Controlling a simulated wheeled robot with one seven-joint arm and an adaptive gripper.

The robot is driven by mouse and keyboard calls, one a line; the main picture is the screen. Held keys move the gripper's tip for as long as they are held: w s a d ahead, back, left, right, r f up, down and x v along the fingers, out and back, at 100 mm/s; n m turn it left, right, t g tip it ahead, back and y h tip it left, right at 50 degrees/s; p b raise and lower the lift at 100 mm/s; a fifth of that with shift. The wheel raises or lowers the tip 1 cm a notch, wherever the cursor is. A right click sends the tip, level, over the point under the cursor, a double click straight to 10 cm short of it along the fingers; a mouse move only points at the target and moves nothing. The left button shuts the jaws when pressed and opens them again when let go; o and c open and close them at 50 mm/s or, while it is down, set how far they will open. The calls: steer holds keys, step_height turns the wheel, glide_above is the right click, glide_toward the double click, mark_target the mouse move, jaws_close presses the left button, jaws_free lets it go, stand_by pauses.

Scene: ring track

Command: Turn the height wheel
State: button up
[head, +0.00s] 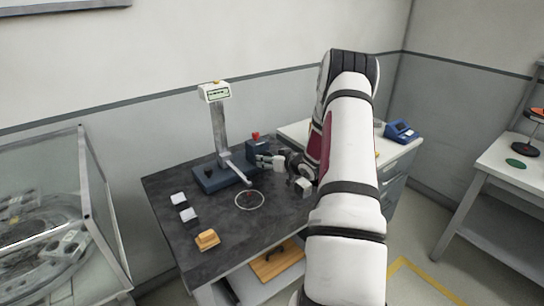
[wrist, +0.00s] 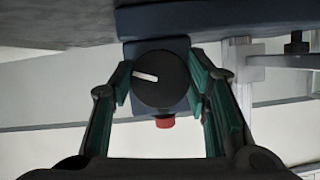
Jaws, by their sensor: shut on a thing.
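The height wheel (wrist: 160,82) is a round black knob with a white mark pointing left in the wrist view. It sits on the face of a dark blue box (head: 259,147) with a red button (head: 255,135) on top; the button also shows below the wheel in the wrist view (wrist: 165,123). My gripper (wrist: 157,92) has its green-padded fingers on both sides of the wheel, shut on it. In the head view my gripper (head: 268,162) is at the box and hides the wheel. A grey column (head: 219,130) with a display (head: 215,92) stands beside the box.
The dark table (head: 225,225) carries white blocks (head: 184,206), a tan block (head: 207,239) and a white ring mark (head: 249,200). A glass-sided case (head: 50,215) stands left. A blue device (head: 402,131) sits on the cabinet behind my arm.

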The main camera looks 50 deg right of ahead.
steer(key=shift+s+r+m+t+y+p, duration=0.1)
steer(key=shift+m+t+y+p, duration=0.2)
steer(key=shift+m+y+p, duration=0.7)
steer(key=shift+m+t+y+p, duration=0.3)
steer(key=shift+m+y, duration=0.1)
steer(key=shift+m, duration=0.8)
steer(key=o, duration=1.2)
steer(key=shift+c, duration=0.2)
steer(key=v, duration=1.1)
steer(key=shift+s, duration=0.4)
steer(key=shift+d, duration=0.15)
